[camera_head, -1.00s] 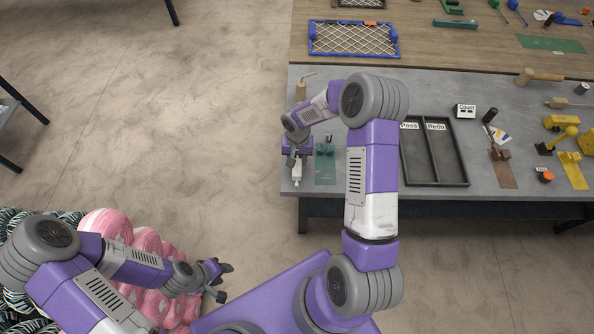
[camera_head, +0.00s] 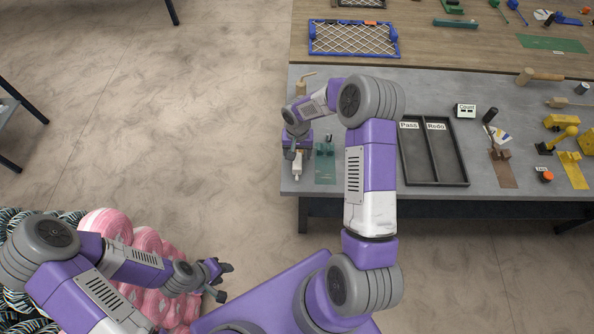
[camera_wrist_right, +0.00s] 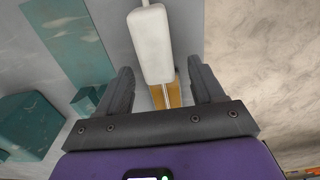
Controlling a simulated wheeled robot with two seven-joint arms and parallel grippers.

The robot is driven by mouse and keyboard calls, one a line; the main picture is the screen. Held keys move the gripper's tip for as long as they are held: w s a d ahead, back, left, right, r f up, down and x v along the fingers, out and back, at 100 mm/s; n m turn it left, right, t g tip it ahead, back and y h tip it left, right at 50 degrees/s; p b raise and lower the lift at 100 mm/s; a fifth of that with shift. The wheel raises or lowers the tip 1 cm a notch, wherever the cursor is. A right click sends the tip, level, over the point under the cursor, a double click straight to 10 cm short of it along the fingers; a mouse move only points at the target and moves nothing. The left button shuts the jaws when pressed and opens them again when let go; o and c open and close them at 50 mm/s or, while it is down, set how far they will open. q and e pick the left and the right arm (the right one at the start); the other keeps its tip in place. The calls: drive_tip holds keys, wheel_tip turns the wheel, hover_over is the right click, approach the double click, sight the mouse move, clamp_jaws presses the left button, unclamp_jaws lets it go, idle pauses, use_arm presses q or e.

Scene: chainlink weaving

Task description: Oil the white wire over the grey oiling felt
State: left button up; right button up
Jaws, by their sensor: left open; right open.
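A white block-shaped piece (camera_head: 297,171) with a thin metallic rod is at the left end of the grey table. It also shows in the right wrist view (camera_wrist_right: 151,45). I cannot tell whether it is the white wire's handle. My right gripper (camera_wrist_right: 161,76) is open, with its fingers on either side of the piece and rod and gaps showing. A yellow-brown strip (camera_wrist_right: 174,92) lies beyond the rod. My left gripper (camera_head: 219,279) is open and empty, low at the left, away from the table. I cannot make out the grey oiling felt for certain.
A teal mat with a teal fixture (camera_head: 325,164) lies right beside the white piece. A black Pass/Redo tray (camera_head: 434,184) stands further right. The grey table's (camera_head: 371,207) left edge is close to my right gripper. A pink spool (camera_head: 107,224) is near my left arm.

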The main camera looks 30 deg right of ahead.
wheel_tip(320, 180, up, 8)
drive_tip(key=shift+f, duration=0.2)
idle(0.3)
